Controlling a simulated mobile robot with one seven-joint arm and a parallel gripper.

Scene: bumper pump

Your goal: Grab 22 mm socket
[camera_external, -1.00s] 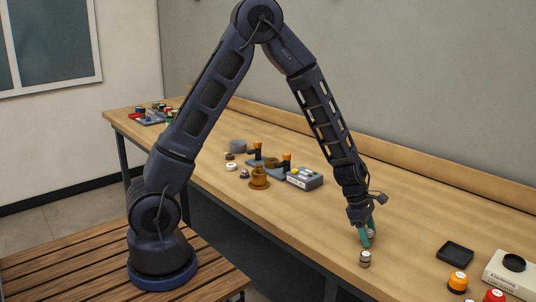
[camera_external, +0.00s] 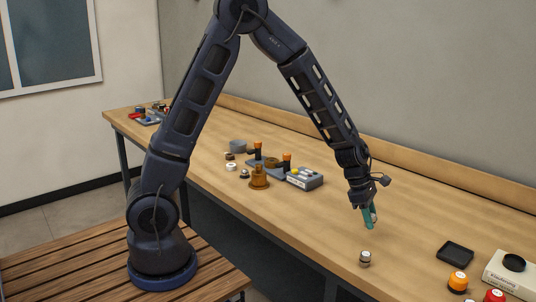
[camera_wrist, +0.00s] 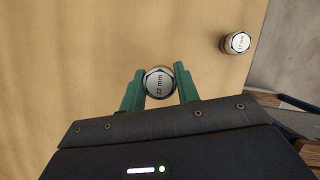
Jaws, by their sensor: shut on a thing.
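In the wrist view my gripper (camera_wrist: 159,84) has its two green fingers shut on a silver socket (camera_wrist: 159,83) whose top face reads "22 mm". In the external view my gripper (camera_external: 369,218) hangs above the right part of the wooden bench, apart from the bench top. The held socket is small there and partly hidden by the fingers. A second silver socket (camera_external: 365,258) stands upright on the bench, nearer the front edge. It also shows in the wrist view (camera_wrist: 237,43) at the upper right; its size marking is hard to read.
A black tray (camera_external: 455,253), orange-capped (camera_external: 458,281) and red-capped (camera_external: 494,296) items and a white box (camera_external: 513,275) are at the right. Pump parts (camera_external: 259,177) and a grey box (camera_external: 305,179) stand mid-bench. Bench between is clear.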

